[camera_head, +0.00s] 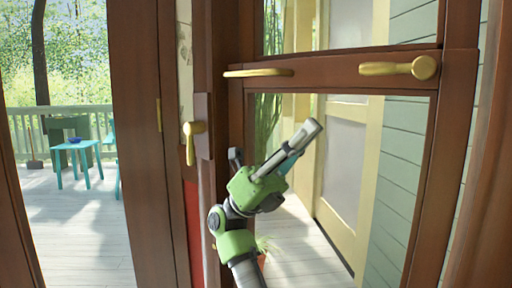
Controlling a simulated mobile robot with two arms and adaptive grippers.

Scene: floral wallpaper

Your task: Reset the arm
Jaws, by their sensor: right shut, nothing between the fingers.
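My right arm comes up from the bottom of the head view, with green and grey links. My right gripper (308,132) is shut and empty, pointing up and to the right in front of the glass of a brown wooden door (460,105). The gripper is below the door's brass handles, a long lever (258,72) and a lever with a round base (400,68). It appears apart from both. My left gripper is not in view.
Another brass handle (190,142) is on the brown frame left of my arm. Through the left opening are a wooden deck (85,225), a teal table (72,147) and a railing. A potted plant partly shows behind my arm.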

